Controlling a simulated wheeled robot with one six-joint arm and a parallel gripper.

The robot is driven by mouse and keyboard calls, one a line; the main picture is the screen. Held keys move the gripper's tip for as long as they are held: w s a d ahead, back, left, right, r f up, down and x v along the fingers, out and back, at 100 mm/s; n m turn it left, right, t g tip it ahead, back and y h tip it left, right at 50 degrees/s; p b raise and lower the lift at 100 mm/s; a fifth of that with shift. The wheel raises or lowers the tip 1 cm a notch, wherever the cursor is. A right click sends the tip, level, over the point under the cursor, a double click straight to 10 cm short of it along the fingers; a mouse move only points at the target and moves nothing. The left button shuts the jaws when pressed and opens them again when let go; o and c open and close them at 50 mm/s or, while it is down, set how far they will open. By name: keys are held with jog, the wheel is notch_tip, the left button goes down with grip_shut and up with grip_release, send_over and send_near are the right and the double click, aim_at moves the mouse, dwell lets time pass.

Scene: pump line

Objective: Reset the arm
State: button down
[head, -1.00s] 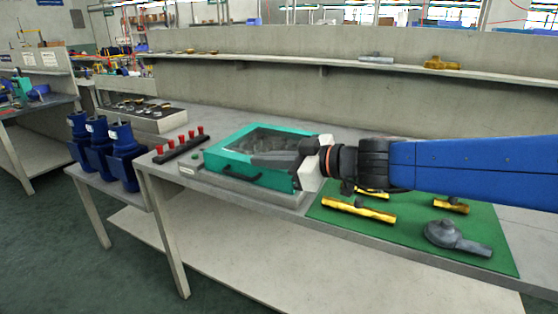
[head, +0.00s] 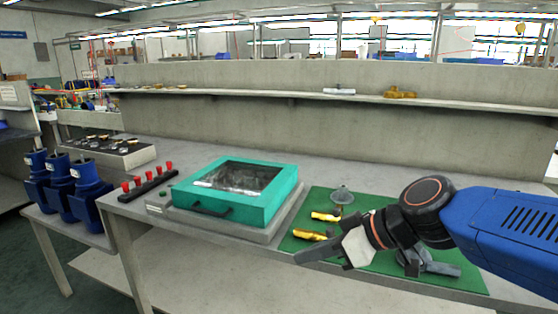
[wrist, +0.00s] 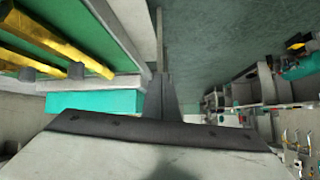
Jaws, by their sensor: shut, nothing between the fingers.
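My gripper (head: 300,259) is shut and empty in the head view. Its dark fingers point left, at the front edge of the green mat (head: 306,212). My blue arm comes in from the right. In the wrist view my shut fingers (wrist: 161,85) stand up from the middle of the frame. The teal case (head: 240,193) with a clear window and dark front handle stands on a grey base, left of my gripper and apart from it. Its teal side also shows in the wrist view (wrist: 96,102).
Yellow-and-grey valve parts (head: 310,235) and a grey pump part (head: 428,263) lie on the mat, partly behind my arm. A rack of red pegs (head: 149,186) and blue pump bodies (head: 87,189) are on the left. A shelf (head: 255,93) runs behind.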

jog(key=s+d+f+m+h, duration=0.3)
jog(key=d, duration=0.4)
jog(key=s+d+f+m+h, duration=0.3)
jog(key=d+m, duration=0.1)
jog(key=d, duration=0.4)
jog(key=s+d+f+m+h, duration=0.3)
jog(key=d+f, duration=0.1)
jog(key=d, duration=0.4)
jog(key=shift+s+m, duration=0.15)
jog(key=shift+m, duration=0.25)
